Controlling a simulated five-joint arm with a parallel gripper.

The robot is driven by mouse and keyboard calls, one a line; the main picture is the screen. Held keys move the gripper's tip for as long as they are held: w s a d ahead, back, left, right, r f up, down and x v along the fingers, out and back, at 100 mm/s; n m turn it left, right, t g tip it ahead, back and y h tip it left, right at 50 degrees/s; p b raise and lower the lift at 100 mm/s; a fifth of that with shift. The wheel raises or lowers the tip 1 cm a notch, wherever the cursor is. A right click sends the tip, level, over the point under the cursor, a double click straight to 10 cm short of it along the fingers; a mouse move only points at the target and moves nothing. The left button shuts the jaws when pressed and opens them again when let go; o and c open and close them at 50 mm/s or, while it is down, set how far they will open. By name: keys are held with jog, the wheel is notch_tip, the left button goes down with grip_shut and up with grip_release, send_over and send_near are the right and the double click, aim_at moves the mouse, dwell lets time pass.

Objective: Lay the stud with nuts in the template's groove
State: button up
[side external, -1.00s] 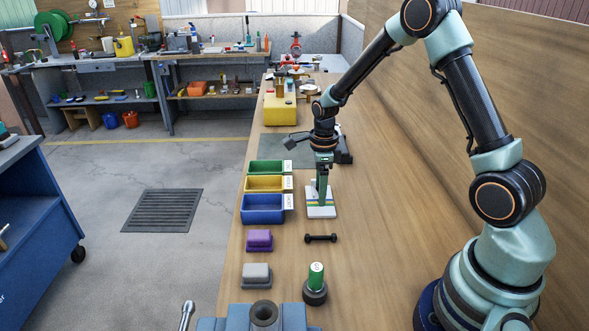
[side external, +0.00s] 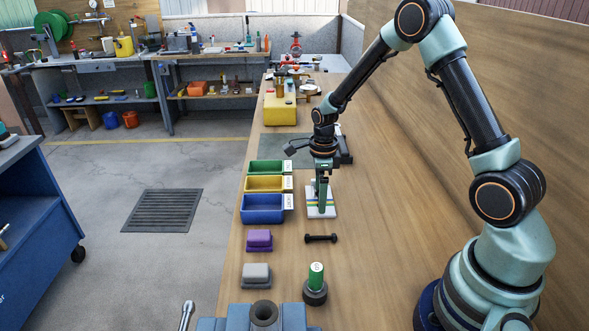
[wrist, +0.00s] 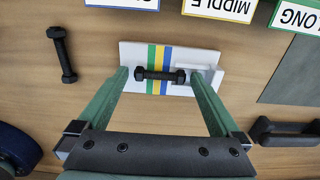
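A black stud with nuts (wrist: 160,75) lies across the blue, green and yellow stripes of the white template (wrist: 130,52) in the wrist view. I cannot tell whether it sits down in the groove. The fingers of my gripper (wrist: 158,78) are apart, one beyond each end of the stud, with gaps on both sides. In the side view my gripper (side external: 321,192) is low over the template (side external: 328,212) and hides the stud there. A second black stud with nuts (side external: 321,238) lies on the bench, nearer the side camera; it also shows in the wrist view (wrist: 62,55).
Green (side external: 266,167), yellow (side external: 264,184) and blue (side external: 262,209) labelled bins stand left of the template. Purple (side external: 259,240) and grey (side external: 256,275) blocks and a green-topped cylinder (side external: 316,277) stand nearer the camera. The bench to the right is clear.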

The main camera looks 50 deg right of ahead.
notch_tip(320, 180, up, 17)
jog(key=s+a+n+t, duration=0.1)
jog(key=s+a+n, duration=0.1)
jog(key=n, duration=0.3)
jog(key=s+a+r+n+t, duration=0.2)
jog(key=s+a+r+n, duration=0.1)
jog(key=n, duration=0.8)
jog(key=s+a+r+n+t, duration=0.2)
jog(key=s+a+r+n, duration=0.1)
jog(key=s+n, duration=0.5)
jog(key=a+n, duration=0.1)
jog(key=n, duration=0.2)
jog(key=shift+a+r+t, duration=0.3)
jog(key=shift+a+r, duration=0.05)
jog(key=shift+a, duration=0.05)
